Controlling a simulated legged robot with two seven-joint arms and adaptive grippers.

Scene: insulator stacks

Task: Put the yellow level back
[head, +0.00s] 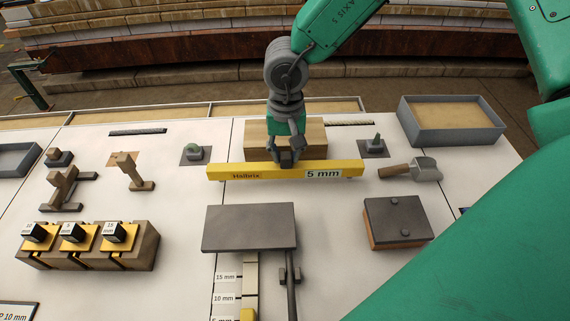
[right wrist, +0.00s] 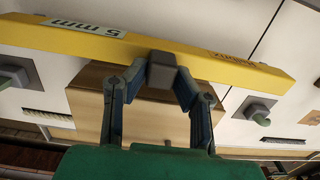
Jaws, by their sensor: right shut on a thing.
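The yellow level (head: 272,172) is a long bar marked "Halbrix" and "5 mm", lying left to right across the middle of the table in the head view. My right gripper (head: 287,158) is over its middle and shut on it. In the right wrist view the fingers (right wrist: 160,75) close around a grey block at the middle of the level (right wrist: 220,68). A wooden block (head: 255,132) stands right behind the level. I cannot tell whether the level touches the surface under it. My left gripper is not in view.
Two grey pads with green-topped knobs (head: 195,153) (head: 374,147) flank the wooden block. A grey tray (head: 450,122) stands at the back right, a trowel-like tool (head: 412,169) before it. A dark plate (head: 250,228) is in front. A wooden holder (head: 85,258) with yellow pieces is front left.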

